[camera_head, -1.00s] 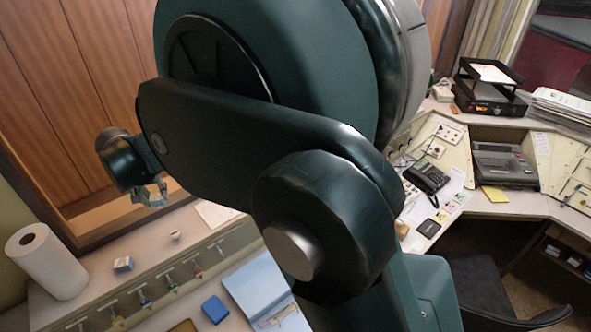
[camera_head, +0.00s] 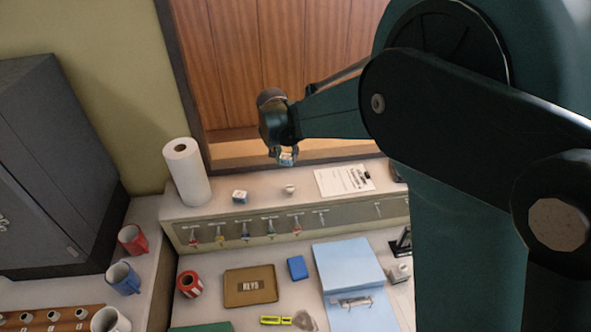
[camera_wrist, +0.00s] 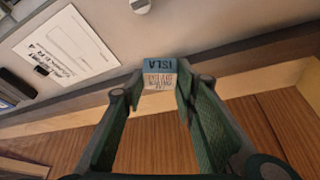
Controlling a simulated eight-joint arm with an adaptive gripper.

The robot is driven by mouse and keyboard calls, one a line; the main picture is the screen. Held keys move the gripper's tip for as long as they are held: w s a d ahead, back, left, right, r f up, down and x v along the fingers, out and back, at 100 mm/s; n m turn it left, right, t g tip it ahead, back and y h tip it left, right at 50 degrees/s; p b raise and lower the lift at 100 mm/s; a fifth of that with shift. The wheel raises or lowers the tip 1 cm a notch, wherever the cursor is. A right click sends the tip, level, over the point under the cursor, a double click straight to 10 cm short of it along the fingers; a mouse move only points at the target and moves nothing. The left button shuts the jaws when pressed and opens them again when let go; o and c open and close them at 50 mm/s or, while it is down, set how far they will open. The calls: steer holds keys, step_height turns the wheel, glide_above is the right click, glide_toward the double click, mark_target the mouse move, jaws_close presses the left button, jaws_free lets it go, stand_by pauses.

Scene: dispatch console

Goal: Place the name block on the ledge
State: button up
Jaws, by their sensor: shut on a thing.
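The name block (camera_wrist: 160,67) is a small blue and white block with "ISLA" lettering, upside down in the wrist view. My gripper (camera_wrist: 160,84) is shut on it, with a green finger on each side. In the head view my gripper (camera_head: 285,154) points down and holds the block (camera_head: 288,160) in the air, in front of the wooden opening. The wooden ledge (camera_head: 235,151) runs along the bottom of that opening, behind the raised pale shelf (camera_head: 215,211). I cannot tell the gap between the block and either surface.
Keys hang below.

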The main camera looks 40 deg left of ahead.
mark_target(285, 160)
steer(key=shift+f, duration=2.2)
steer(key=shift+f+p, duration=0.3)
steer(key=shift+f, duration=1.55)
steer(key=shift+f, duration=0.2)
steer(key=o, duration=0.8)
steer(key=shift+r, duration=0.25)
steer(key=v, duration=1.2)
steer(key=shift+b, duration=0.35)
